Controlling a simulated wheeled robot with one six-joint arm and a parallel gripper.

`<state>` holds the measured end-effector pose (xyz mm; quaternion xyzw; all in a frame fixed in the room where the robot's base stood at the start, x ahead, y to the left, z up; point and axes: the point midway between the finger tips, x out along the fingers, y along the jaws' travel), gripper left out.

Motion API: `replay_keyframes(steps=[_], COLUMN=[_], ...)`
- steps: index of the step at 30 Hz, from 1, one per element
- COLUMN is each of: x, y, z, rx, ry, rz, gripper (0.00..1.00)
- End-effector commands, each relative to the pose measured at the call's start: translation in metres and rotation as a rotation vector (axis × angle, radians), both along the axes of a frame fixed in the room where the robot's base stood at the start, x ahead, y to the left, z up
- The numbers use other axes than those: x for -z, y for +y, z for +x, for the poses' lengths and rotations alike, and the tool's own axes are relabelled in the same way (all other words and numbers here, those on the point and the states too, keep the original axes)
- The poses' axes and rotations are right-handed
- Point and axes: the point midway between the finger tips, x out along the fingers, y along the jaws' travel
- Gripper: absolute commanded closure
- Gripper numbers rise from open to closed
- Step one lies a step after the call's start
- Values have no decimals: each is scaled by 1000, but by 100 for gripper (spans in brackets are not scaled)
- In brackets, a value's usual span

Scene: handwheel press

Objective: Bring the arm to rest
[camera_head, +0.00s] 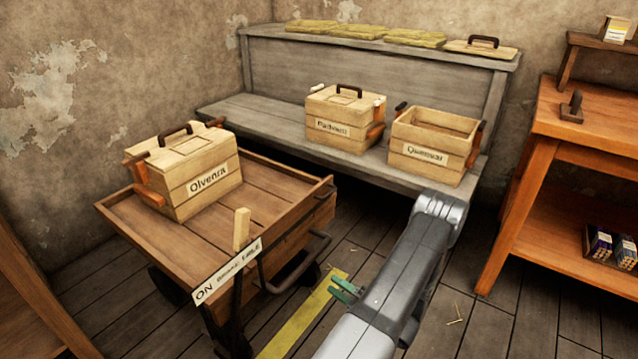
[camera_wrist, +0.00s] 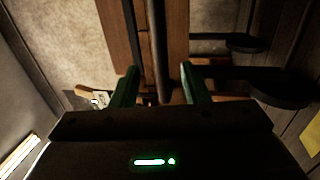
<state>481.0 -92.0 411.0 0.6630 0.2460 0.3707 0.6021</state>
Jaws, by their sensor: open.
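My gripper (camera_head: 345,290), with green fingers, is at the lower middle of the head view, in front of the bench and to the right of the wooden cart (camera_head: 125,222). Its jaws are open and I see nothing held in them. In the wrist view the two green fingers of my gripper (camera_wrist: 160,86) stand apart. A dark bar (camera_wrist: 160,50) shows beyond and between them; I cannot tell its distance. My grey arm runs from the bottom edge of the head view.
A box labelled Olvenra (camera_head: 200,185) sits on the cart, which has a dark handle (camera_head: 300,265) close to my gripper. A lidded box (camera_head: 338,125) and an open box (camera_head: 432,150) stand on the grey bench (camera_head: 250,110). An orange shelf (camera_head: 540,150) is at right.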

Motion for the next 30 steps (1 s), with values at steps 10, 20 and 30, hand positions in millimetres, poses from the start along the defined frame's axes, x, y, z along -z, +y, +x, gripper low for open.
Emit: replay_keyframes(steps=[10, 20, 30], x=[-11, -21, -24], y=[51, 87, 94], z=[39, 67, 73], rx=[-5, -3, 0], ry=[-1, 0, 1], rz=[-1, 0, 1], gripper=[59, 59, 59])
